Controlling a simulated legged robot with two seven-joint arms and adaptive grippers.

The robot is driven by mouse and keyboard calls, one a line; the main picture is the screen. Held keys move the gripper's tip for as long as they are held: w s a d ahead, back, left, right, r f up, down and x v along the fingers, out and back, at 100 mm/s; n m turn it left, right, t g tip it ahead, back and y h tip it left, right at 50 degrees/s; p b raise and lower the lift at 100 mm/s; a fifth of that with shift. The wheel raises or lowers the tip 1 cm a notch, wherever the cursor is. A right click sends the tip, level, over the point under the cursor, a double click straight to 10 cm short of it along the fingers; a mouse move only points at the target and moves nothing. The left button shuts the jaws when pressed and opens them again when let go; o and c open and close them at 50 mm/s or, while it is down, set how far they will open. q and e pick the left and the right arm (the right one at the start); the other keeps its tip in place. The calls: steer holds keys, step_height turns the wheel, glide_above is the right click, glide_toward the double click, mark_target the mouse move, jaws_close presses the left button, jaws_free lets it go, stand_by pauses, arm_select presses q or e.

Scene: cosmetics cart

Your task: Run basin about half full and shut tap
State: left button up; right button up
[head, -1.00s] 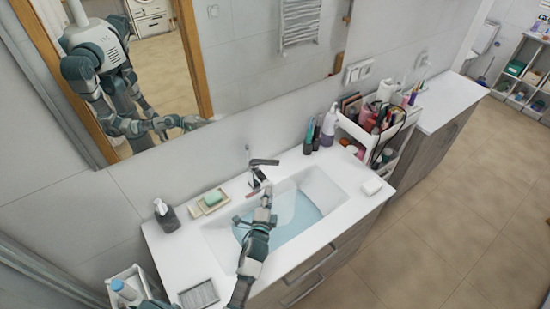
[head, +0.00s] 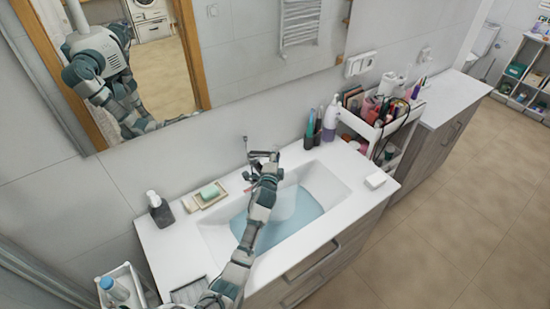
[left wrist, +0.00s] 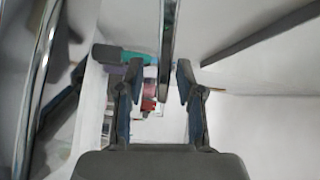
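The white basin (head: 335,183) is set in the countertop and holds pale blue water (head: 280,218) over its bottom. The dark metal tap (head: 254,154) stands at the basin's back edge. My left gripper (head: 267,163) is at the tap, and my left forearm crosses the basin. In the left wrist view, my left gripper (left wrist: 157,80) has its two fingers apart. A chrome bar of the tap (left wrist: 168,45) shows between or just beyond them; contact cannot be told. Whether water is running cannot be told. My right gripper is not in view.
Bottles (head: 330,120) and a cosmetics cart (head: 388,128) stand at the right. A mirror hangs behind.

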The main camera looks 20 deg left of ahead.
arm_select(q)
steer(key=shift+d+r, duration=0.1)
steer(key=shift+d, duration=0.15)
steer(key=shift+c, duration=1.3)
steer(key=shift+a, duration=0.15)
jaws_close()
steer(key=shift+a, duration=0.15)
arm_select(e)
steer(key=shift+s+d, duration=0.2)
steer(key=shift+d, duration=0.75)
